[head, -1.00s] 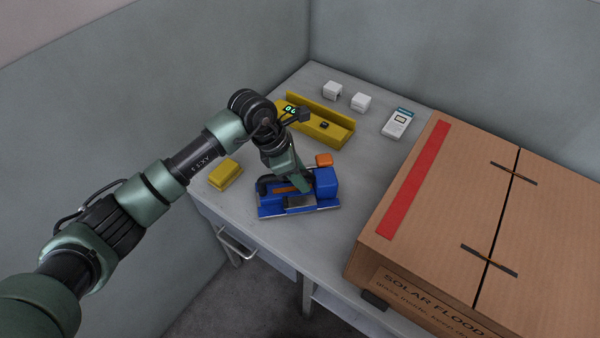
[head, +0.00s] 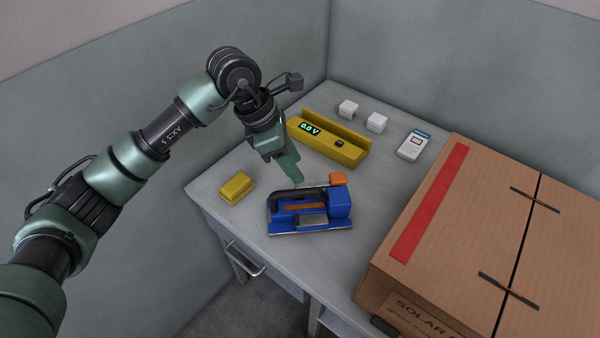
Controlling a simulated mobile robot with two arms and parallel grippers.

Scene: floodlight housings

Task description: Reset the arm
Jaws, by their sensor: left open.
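My left arm reaches in from the left of the head view. Its gripper (head: 290,172) points down over the table, just behind a blue device (head: 340,203) with a black handle and an orange strip. The gripper is open and holds nothing that I can see. The blue device rests on the grey table (head: 222,182). I cannot tell exactly how far the fingertips are above the table. My right gripper is not in view.
A yellow block (head: 237,187) lies left of the blue device. Behind are a yellow tester (head: 335,148) reading 0.0 V, two white cubes (head: 347,109) (head: 376,122) and a white meter (head: 414,145). An orange piece (head: 338,179) sits beside the device. A large cardboard box (head: 480,230) fills the right.

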